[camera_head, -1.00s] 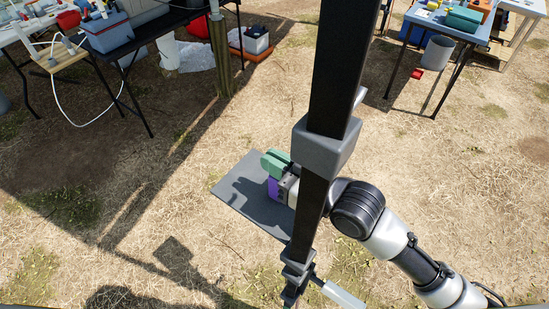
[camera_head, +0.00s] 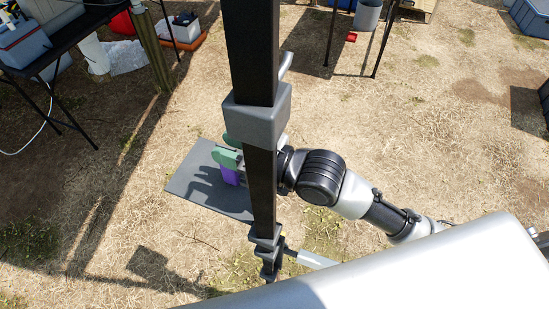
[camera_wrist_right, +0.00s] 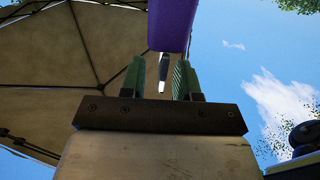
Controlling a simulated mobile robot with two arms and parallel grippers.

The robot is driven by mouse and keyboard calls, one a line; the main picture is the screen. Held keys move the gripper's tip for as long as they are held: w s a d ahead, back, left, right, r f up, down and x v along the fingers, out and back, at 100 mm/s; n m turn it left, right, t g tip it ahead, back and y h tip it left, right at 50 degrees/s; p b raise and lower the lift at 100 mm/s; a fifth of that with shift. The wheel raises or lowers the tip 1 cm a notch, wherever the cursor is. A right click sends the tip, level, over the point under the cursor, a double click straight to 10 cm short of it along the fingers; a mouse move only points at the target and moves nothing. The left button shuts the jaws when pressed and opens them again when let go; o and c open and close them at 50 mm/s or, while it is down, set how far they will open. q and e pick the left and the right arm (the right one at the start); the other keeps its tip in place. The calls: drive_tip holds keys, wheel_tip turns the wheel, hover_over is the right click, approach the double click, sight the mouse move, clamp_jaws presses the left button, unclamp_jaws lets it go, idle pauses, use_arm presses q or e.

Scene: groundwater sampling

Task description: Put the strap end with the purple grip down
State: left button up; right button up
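The purple grip (camera_head: 230,176) is low over or on the dark flat mat (camera_head: 197,190), left of a dark post; whether it touches the mat I cannot tell. My right gripper (camera_head: 227,152), with green fingers, is just above it, partly hidden by the post. In the right wrist view the green fingers (camera_wrist_right: 158,80) stand apart with a gap between them. The purple grip (camera_wrist_right: 170,25) shows beyond their tips, at the top. A thin pale piece (camera_wrist_right: 163,72), perhaps part of the strap, shows in the gap. My left gripper is out of view.
The dark upright post (camera_head: 263,190) with a grey bracket (camera_head: 258,118) stands in front of my right gripper. A black table (camera_head: 62,45) is at the upper left. Dry grass ground around the mat is largely clear.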

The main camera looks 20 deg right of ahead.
drive_tip(key=b+v, duration=0.1)
drive_tip(key=v, duration=0.9)
drive_tip(key=shift+s+d+b, duration=0.15)
drive_tip(key=shift+b, duration=0.2)
